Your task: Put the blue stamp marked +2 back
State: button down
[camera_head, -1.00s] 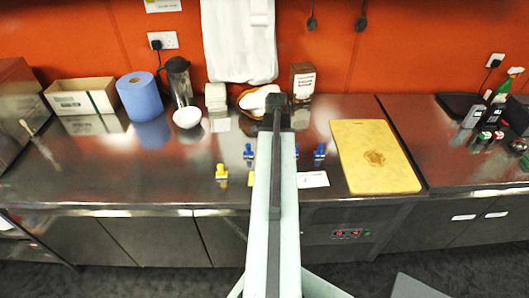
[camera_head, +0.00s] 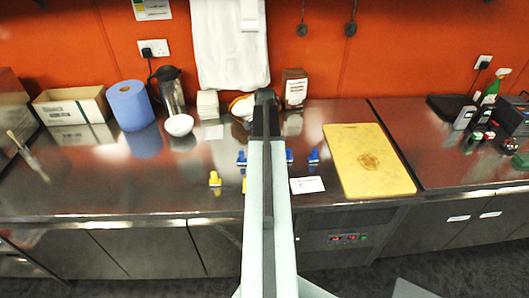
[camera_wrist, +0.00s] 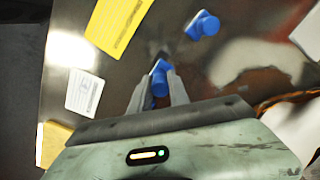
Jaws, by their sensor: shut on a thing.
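In the wrist view, my gripper (camera_wrist: 158,90) is shut on a blue stamp (camera_wrist: 160,80), which sits between its two fingers. No +2 mark is legible on it, and I cannot tell whether it is clear of the counter. A second blue stamp (camera_wrist: 202,25) stands apart, above and to the right in that view. In the head view, my arm hides the gripper. Blue stamps show on both sides of the arm, one at its left (camera_head: 241,159), one close at its right (camera_head: 289,157) and one farther right (camera_head: 313,157). A yellow stamp (camera_head: 214,180) stands farther left.
A white card (camera_head: 307,185) lies right of my arm, beside a yellow cutting board (camera_head: 345,165). The wrist view shows a white card (camera_wrist: 84,94) and a yellow sheet (camera_wrist: 118,20). A white bowl (camera_head: 179,125), jug (camera_head: 170,90) and blue roll (camera_head: 132,106) stand back left.

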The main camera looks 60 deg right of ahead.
jog(key=shift+w+d+f, duration=0.1)
jog(key=shift+w+d, duration=0.7)
notch_tip(320, 180, down, 4)
jog(key=b, duration=0.4)
jog(key=shift+r, duration=0.25)
jog(key=shift+f, duration=0.2)
jog(key=c, duration=1.2)
grip_release()
jog(key=shift+c, duration=0.2)
jog(key=shift+r, duration=0.1)
notch_tip(320, 180, up, 12)
jog(key=p, duration=1.2)
